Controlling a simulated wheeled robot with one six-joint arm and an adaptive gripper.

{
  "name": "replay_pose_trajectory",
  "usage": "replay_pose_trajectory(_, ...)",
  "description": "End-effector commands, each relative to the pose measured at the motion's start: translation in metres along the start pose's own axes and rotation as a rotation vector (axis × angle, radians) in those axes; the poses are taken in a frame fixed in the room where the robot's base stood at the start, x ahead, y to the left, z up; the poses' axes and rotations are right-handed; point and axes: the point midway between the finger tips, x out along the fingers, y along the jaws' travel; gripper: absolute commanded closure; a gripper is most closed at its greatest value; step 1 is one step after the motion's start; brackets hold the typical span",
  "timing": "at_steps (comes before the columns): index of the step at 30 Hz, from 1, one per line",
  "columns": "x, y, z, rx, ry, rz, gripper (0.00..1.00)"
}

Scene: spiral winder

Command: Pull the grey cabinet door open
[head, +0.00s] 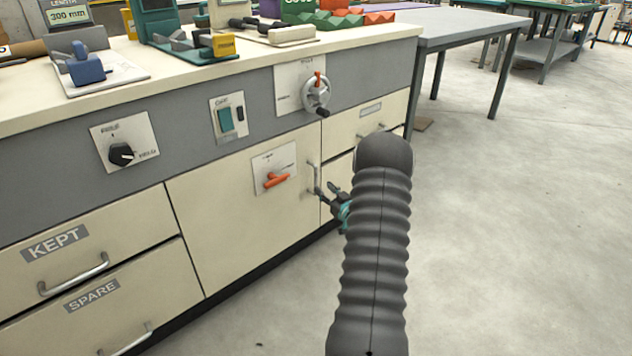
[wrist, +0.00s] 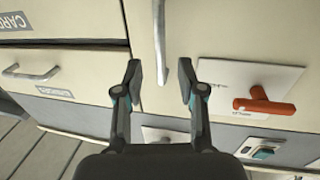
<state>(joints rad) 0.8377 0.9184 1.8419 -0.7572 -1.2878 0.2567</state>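The cabinet door (head: 225,215) is cream rather than grey and looks closed, flush with the front. Its upright metal bar handle (head: 311,177) is at its right edge. An orange turn lever (head: 272,180) on a white plate sits left of the handle. My gripper (head: 326,190) is close to the handle in the head view, partly hidden by my arm. In the wrist view my gripper (wrist: 160,72) is open, and the door handle (wrist: 160,38) lies between its two fingers in the picture. Contact with the handle cannot be made out. The orange lever (wrist: 265,104) also shows there.
Drawers marked KEPT (head: 90,240) and SPARE (head: 150,300) are left of the door; more drawers (head: 365,122) are right. A handwheel (head: 316,95) and a black knob (head: 121,154) stick out of the grey panel above. Open floor (head: 510,220) lies right.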

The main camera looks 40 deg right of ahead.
Motion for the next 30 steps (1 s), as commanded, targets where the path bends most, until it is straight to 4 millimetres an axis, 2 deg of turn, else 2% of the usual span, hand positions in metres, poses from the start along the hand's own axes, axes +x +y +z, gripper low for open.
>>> replay_pose_trajectory(3, 0.023, -0.001, 0.0, -0.002, 0.002, -0.002, 0.61)
replay_pose_trajectory(10, 0.054, -0.001, 0.0, -0.001, 0.0, -0.001, 0.61)
replay_pose_trajectory(15, 0.063, 0.0, 0.0, 0.0, -0.001, 0.001, 0.61)
replay_pose_trajectory(24, 0.065, 0.0, 0.0, 0.0, -0.001, 0.001, 0.61)
replay_pose_trajectory(29, 0.065, 0.0, 0.0, 0.0, -0.001, 0.001, 1.0)
replay_pose_trajectory(30, 0.065, 0.0, 0.0, 0.0, -0.001, 0.001, 1.0)
